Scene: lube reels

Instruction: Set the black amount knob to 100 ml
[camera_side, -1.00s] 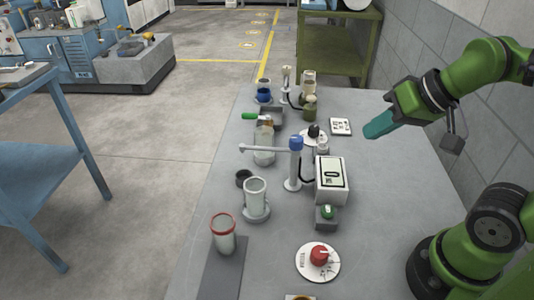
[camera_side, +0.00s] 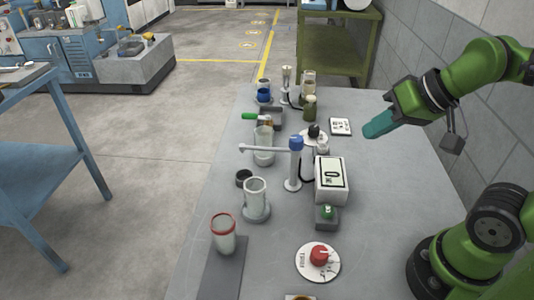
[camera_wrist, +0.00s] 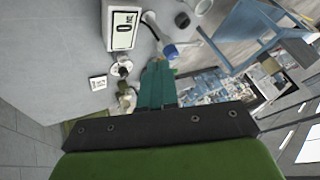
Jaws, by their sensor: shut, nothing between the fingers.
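The black amount knob (camera_side: 314,131) sits on a round white dial (camera_side: 306,139) in the middle of the table, behind the white display box. It also shows in the wrist view (camera_wrist: 123,71). The pointer's setting is too small to read. The white display box (camera_side: 331,180) shows a 0 and also appears in the wrist view (camera_wrist: 124,29). My gripper (camera_side: 368,133) is shut and empty, with teal fingers, in the air to the right of the knob and apart from it. In the wrist view its fingers (camera_wrist: 158,70) point towards the table.
A blue-topped dispensing column (camera_side: 295,165) with a long spout stands left of the box. A red knob (camera_side: 319,255) on a dial and a green button (camera_side: 327,212) are nearer. A small white card (camera_side: 340,127) lies beside the black knob. Cups and bottles line the table's left and back.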

